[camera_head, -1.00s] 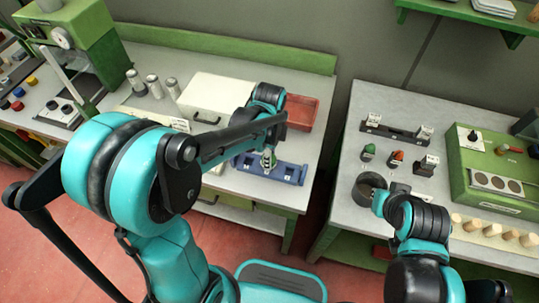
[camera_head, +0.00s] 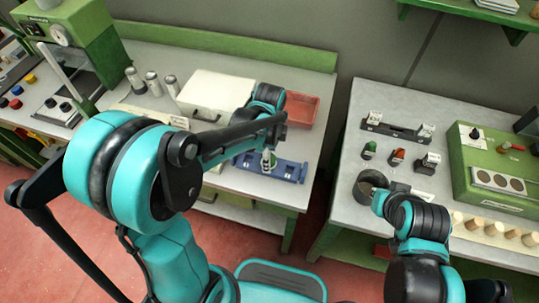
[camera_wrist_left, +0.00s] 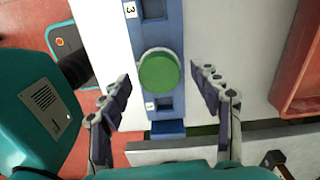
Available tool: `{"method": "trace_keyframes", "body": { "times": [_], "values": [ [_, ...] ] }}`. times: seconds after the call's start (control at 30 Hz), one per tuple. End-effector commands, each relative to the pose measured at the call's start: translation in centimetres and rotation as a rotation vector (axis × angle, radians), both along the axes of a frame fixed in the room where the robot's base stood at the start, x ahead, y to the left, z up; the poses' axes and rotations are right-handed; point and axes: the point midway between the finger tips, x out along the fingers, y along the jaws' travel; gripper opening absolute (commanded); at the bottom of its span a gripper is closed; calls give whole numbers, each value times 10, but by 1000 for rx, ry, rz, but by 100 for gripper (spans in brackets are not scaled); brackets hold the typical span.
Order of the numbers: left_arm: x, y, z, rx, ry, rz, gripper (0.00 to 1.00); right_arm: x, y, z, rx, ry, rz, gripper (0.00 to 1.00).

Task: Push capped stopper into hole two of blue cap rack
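The blue cap rack (camera_head: 285,170) lies along the front of the left bench, and it also shows in the left wrist view (camera_wrist_left: 173,28). A round green cap (camera_wrist_left: 159,71) sits over the rack's middle, between a label reading 3 and another small label. The cap hides what is beneath it, so its stopper and depth cannot be seen. My left gripper (camera_wrist_left: 165,82) is open, with one finger on each side of the cap and gaps to both. My right gripper is mostly hidden by its own arm near a dark round cup (camera_head: 369,186).
A red tray (camera_head: 301,110) and a white box (camera_head: 218,97) stand behind the rack. On the right bench are a dark rack (camera_head: 398,131), green and red stoppers, a green box (camera_head: 490,165) and a row of corks. A floor gap separates the benches.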

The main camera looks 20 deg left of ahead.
Motion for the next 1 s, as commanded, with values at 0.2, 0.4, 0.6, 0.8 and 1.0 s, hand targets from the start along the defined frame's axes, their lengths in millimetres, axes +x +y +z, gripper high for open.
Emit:
{"method": "trace_keyframes", "body": {
  "times": [0.2,0.4,0.6,0.8,1.0],
  "values": [
    [0,0,0,0,0,0,64,0,0,0,0,0,0,0],
    [0,0,17,0,0,0,64,0,0,0,0,0,0,0],
    [0,0,59,0,0,0,64,0,0,0,0,0,0,0],
    [0,0,98,0,0,0,64,0,0,0,0,0,0,0],
    [1,0,118,0,0,0,64,0,0,0,0,0,0,0]
  ]
}}
